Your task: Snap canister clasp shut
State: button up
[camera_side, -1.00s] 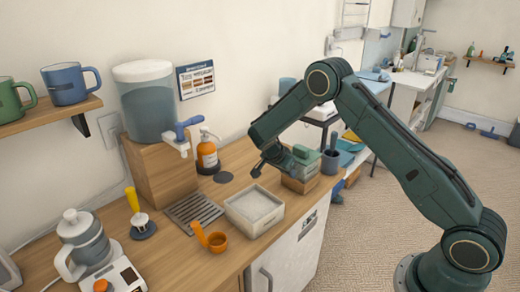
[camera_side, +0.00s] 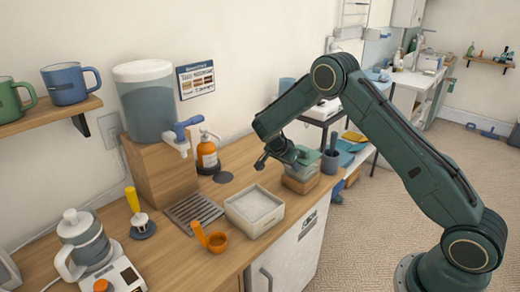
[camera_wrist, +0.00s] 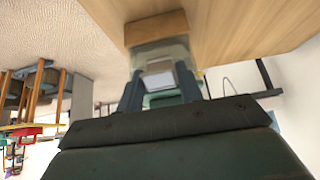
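The canister (camera_side: 304,168) is a clear box with a greenish top, upright on a wooden block (camera_side: 300,184) near the counter's far right end. My gripper (camera_side: 276,158) is in front and to the left of it, partly covering it. In the wrist view the canister (camera_wrist: 158,52) shows upside down, with a pale patch (camera_wrist: 158,76) on its front. My fingers (camera_wrist: 160,88) are apart, one on each side of it in the picture; I cannot tell whether they touch it. The clasp cannot be made out.
A dark cup with a tool (camera_side: 330,162) stands close right of the canister. The counter between tray and canister is clear.

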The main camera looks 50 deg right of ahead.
jog(key=shift+o, duration=0.7)
jog(key=shift+a, duration=0.15)
jog(key=v, duration=0.7)
dwell(1.0)
jog(key=shift+a+f, duration=0.1)
jog(key=c, duration=0.9)
jog(key=shift+a, duration=0.2)
grip_shut()
jog(key=shift+a+h, duration=1.7)
jog(key=shift+a, duration=0.7)
jog(key=shift+d+f, duration=0.1)
jog(key=shift+d, duration=0.05)
